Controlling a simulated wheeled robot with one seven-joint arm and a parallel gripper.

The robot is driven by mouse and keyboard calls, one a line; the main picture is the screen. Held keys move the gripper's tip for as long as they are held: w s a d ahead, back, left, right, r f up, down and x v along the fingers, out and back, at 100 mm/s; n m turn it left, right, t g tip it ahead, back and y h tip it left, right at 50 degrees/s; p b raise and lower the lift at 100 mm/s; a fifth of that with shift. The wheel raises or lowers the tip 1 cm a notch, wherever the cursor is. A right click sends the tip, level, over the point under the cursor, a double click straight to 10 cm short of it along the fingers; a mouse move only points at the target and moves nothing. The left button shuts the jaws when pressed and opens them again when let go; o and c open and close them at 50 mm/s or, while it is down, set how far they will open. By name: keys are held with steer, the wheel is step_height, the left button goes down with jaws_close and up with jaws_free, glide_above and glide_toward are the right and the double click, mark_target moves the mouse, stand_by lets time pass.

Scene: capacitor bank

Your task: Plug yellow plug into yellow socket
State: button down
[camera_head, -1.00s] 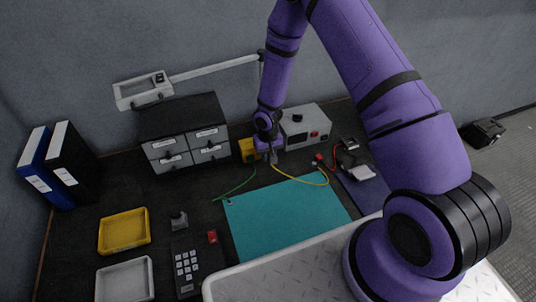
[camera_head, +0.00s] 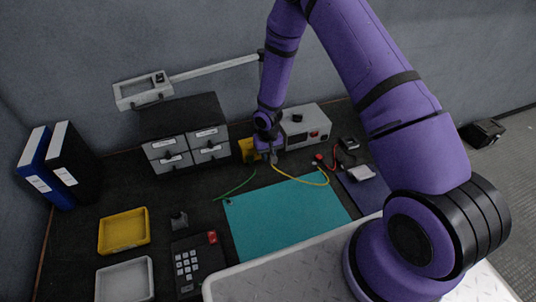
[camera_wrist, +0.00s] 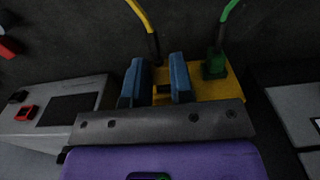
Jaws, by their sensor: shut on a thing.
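My gripper (camera_wrist: 154,88) has two blue fingers, shut on the yellow plug, which is mostly hidden between them. The yellow plug's cable (camera_wrist: 142,18) rises from a dark sleeve behind the fingers; the cable (camera_head: 310,183) also curves over the teal mat in the head view. The yellow socket block (camera_wrist: 222,85) lies just beyond and beside the fingers. In the head view this block (camera_head: 247,148) is partly hidden by my gripper (camera_head: 271,158). Whether the plug tip is in an opening cannot be seen.
A green plug (camera_wrist: 215,65) stands in the right part of the yellow block. A grey instrument box (camera_head: 305,127) is right of the gripper, and a grey drawer unit (camera_head: 186,148) is left. The teal mat (camera_head: 285,215) in front is mostly clear.

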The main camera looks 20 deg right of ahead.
steer(key=shift+w, duration=0.6)
steer(key=c, duration=0.9)
jaws_free()
steer(key=shift+r, duration=0.1)
step_height(320, 180, up, 11)
steer(key=shift+f, duration=0.2)
